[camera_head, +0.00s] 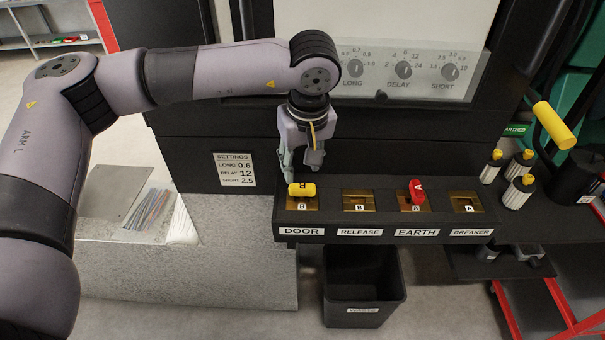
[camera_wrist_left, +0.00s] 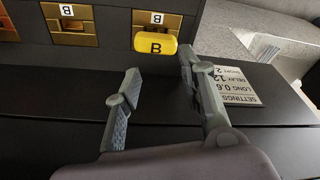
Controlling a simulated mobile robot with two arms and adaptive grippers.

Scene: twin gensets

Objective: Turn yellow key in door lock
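A yellow key (camera_head: 302,190) marked B sits in the brass door lock (camera_head: 301,204), above the DOOR label at the left end of the black lock panel. My left gripper (camera_head: 301,172) hangs just behind and above the key in the head view. In the left wrist view the gripper (camera_wrist_left: 160,75) is open, its two fingers apart with nothing between them. The yellow key (camera_wrist_left: 155,43) lies just beyond the fingertips, nearer the right finger. I cannot tell whether that finger touches it. My right gripper is not in view.
A red key (camera_head: 417,194) sits in the EARTH lock; the RELEASE lock (camera_head: 360,201) and BREAKER lock (camera_head: 466,202) hold no key. Dials (camera_head: 403,70) are behind a clear cover. A black bin (camera_head: 364,285) stands below, and white-and-yellow cylinders (camera_head: 518,190) stand at right.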

